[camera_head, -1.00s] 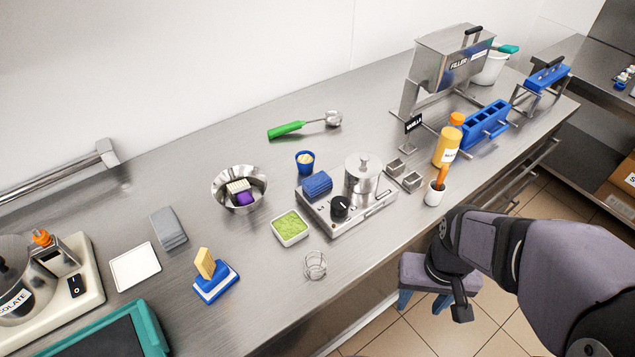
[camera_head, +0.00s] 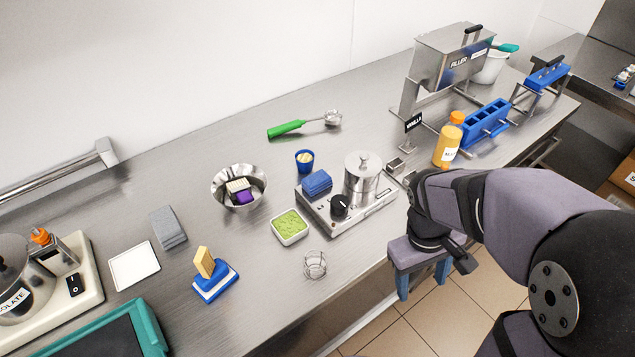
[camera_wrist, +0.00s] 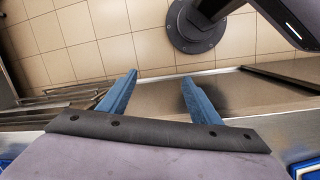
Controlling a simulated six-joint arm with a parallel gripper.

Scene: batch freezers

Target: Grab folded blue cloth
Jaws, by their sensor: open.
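The folded blue cloth (camera_head: 317,183) lies on the left part of the silver hot plate (camera_head: 350,212), to the left of the lidded metal pot. It is not visible in the wrist view. My gripper (camera_head: 420,284) is in front of the counter's front edge, to the right of and nearer than the cloth, well apart from it. In the wrist view its two blue fingers (camera_wrist: 153,92) are spread, with nothing between them; floor tiles and the counter edge show beyond.
A lidded metal pot (camera_head: 362,176) stands on the hot plate, right of the cloth. A blue cup (camera_head: 304,164) stands behind it, a green-filled dish (camera_head: 290,227) and a wire ring (camera_head: 315,265) in front. An orange-yellow bottle (camera_head: 446,150) stands at the right.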

